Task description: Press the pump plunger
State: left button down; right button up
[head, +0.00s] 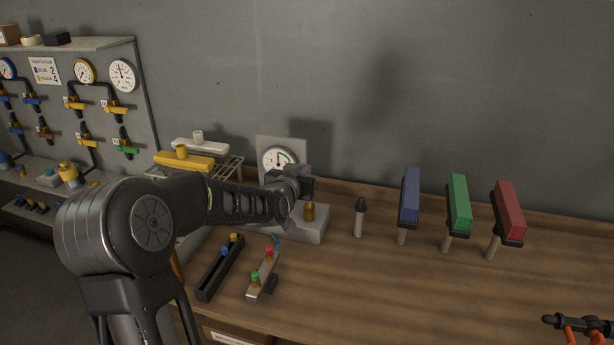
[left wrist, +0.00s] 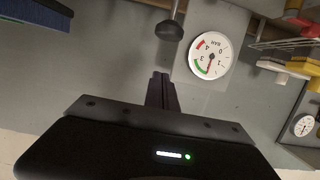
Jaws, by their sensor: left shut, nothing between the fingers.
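The pump is a grey box (head: 312,234) on the wooden bench, with a round dial gauge (head: 279,160) on a plate behind it. A short brass-coloured plunger (head: 309,212) stands on the box. My left gripper (head: 308,186) is shut and empty, just above the plunger; whether they touch is unclear. In the left wrist view the shut fingers (left wrist: 161,90) show before the grey wall, with the gauge (left wrist: 211,55) beside them, upside down. The plunger is hidden in that view. My right gripper is not in view.
Right of the pump stand a black-topped post (head: 359,218) and blue (head: 410,196), green (head: 459,203) and red (head: 508,212) blocks on posts. In front are a dark tray (head: 220,268) and a panel with red and green knobs (head: 262,276). The front right bench is mostly clear.

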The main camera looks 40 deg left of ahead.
pick_arm(q)
jog(key=p+x, duration=0.1)
jog(key=x, duration=0.2)
jog(key=shift+w, duration=0.25)
notch_tip(320, 180, down, 3)
jog(key=shift+s+r+p, duration=0.1)
jog(key=shift+p, duration=0.35)
jog(key=shift+f, duration=0.7)
notch_tip(320, 180, down, 5)
jog(key=b, duration=0.5)
jog(key=shift+s+r, duration=0.1)
jog(key=shift+r, duration=0.05)
